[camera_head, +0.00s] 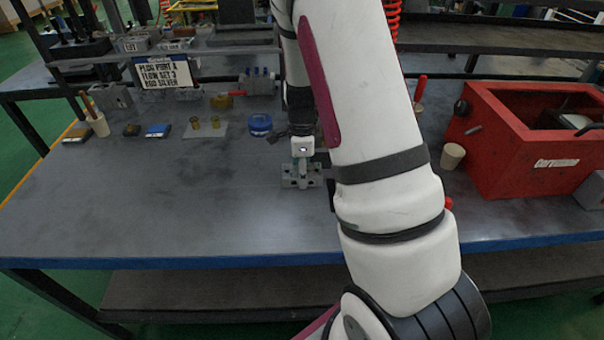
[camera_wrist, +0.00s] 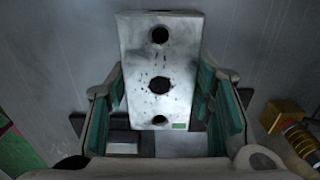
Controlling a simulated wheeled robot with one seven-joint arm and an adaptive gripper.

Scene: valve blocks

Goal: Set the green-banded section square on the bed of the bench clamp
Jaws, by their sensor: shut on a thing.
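The section is a pale grey block (camera_wrist: 160,60) with dark round holes down its face and a small green mark near its lower edge in the wrist view. My gripper (camera_wrist: 170,110) is shut on it, with green-lined fingers on both sides. In the head view my gripper (camera_head: 301,162) is low over the grey bench clamp (camera_head: 290,183), at the middle of the bench. Grey and dark parts below the block (camera_wrist: 124,146) show between the fingers. I cannot tell whether the block touches the clamp bed or sits square; the arm and fingers hide much of it.
A blue round part (camera_head: 260,123), a pale plate with brass pieces (camera_head: 205,128) and a cup of tools (camera_head: 97,124) stand to the left. A red bin (camera_head: 515,150) and a beige cup (camera_head: 452,156) stand right. The bench's left front is clear.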

